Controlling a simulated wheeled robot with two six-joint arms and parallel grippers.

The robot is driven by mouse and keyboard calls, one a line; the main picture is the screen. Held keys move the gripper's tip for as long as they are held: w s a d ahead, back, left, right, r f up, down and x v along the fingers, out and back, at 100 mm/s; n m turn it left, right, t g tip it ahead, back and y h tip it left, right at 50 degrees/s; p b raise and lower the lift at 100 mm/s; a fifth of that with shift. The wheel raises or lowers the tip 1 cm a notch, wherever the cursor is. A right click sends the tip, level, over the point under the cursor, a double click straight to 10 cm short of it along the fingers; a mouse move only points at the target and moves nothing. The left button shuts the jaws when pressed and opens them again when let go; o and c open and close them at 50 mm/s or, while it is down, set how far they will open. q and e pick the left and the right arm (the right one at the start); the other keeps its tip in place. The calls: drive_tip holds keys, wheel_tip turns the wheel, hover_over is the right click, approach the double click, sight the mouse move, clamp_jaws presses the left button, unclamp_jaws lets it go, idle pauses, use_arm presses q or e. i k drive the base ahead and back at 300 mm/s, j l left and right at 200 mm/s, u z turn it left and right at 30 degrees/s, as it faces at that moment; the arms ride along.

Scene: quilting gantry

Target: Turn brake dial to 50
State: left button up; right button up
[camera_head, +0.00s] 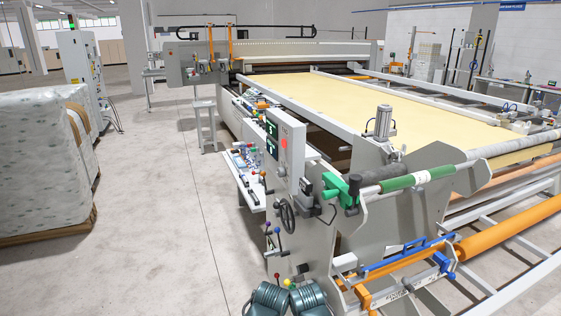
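The quilting gantry (390,105) fills the middle and right, with yellow fabric (385,97) spread over its bed. No brake dial can be made out for certain, and no scale or number 50 is readable from here. A grey control box (291,160) with small green screens and a red button stands at the machine's near left side. A dark handwheel (287,216) is below it. A green block (338,189) sits at the near roller end. Neither of my grippers is in view.
A wrapped bale (42,160) stands on a wooden pallet at the left. Grey floor (160,220) between bale and machine is clear. Teal ribbed cylinders (270,300) sit low at the machine's near end. Orange rollers (510,227) and rails extend at the right.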

sight(282, 172)
drive_tip(key=i+j+z, duration=0.2)
drive_tip(key=i+j, duration=0.3)
drive_tip(key=i+j+z, duration=0.2)
drive_tip(key=i+j, duration=0.3)
drive_tip(key=j, duration=0.2)
